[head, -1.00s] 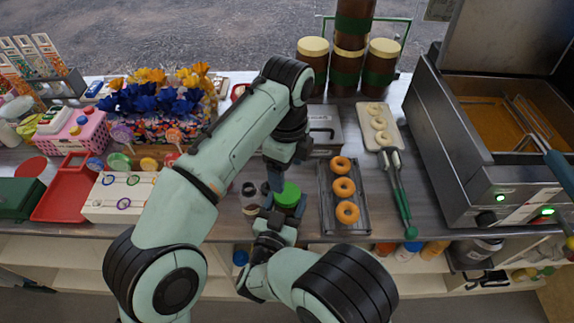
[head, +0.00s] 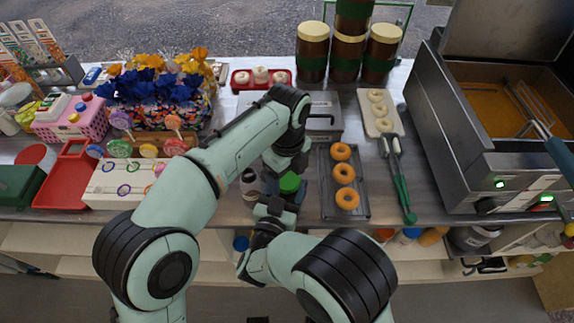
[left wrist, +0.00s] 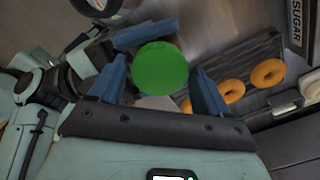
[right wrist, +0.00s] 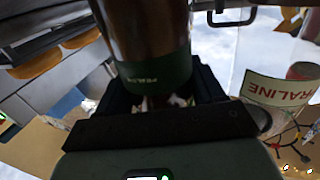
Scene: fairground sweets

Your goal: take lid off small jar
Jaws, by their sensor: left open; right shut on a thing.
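The small jar's green lid (head: 290,183) shows at the front of the counter in the head view. In the left wrist view the round lid (left wrist: 160,68) sits between the blue fingers of my left gripper (left wrist: 160,84), which is open with a gap to the fingers. My right gripper (right wrist: 150,100) is shut on the small jar (right wrist: 150,35), a brown, shiny body with a green band that fills the middle of the right wrist view. In the head view my arms hide most of the jar.
A dark tray of ring doughnuts (head: 332,205) lies just right of the jar, with green-handled tongs (head: 403,190) beyond it. A small bottle (head: 250,187) stands close on the left. A grey metal box (head: 325,118) is behind. The fryer (head: 470,185) stands at right.

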